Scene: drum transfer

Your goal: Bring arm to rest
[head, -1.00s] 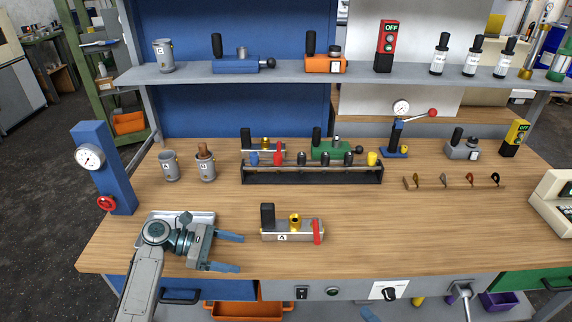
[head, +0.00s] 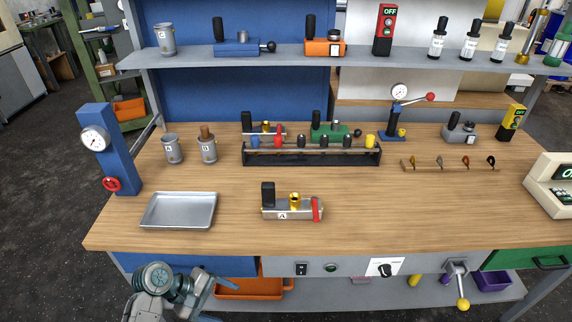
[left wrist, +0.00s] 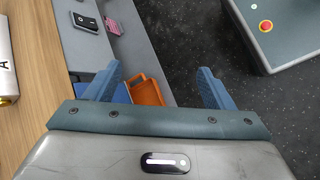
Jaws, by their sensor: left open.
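My left gripper (head: 216,298) is in the lower left of the head view, low in front of the workbench's front edge. It also shows in the left wrist view (left wrist: 160,78), with its blue fingers spread apart and nothing between them. Beyond the fingers are the bench's front edge and the floor. My right gripper is not in view.
The wooden bench top (head: 370,220) holds an empty metal tray (head: 178,210) and a block marked A (head: 290,209). A blue post with a gauge (head: 108,150) stands at the left. An orange bin (head: 250,289) is below the bench, close to my left gripper.

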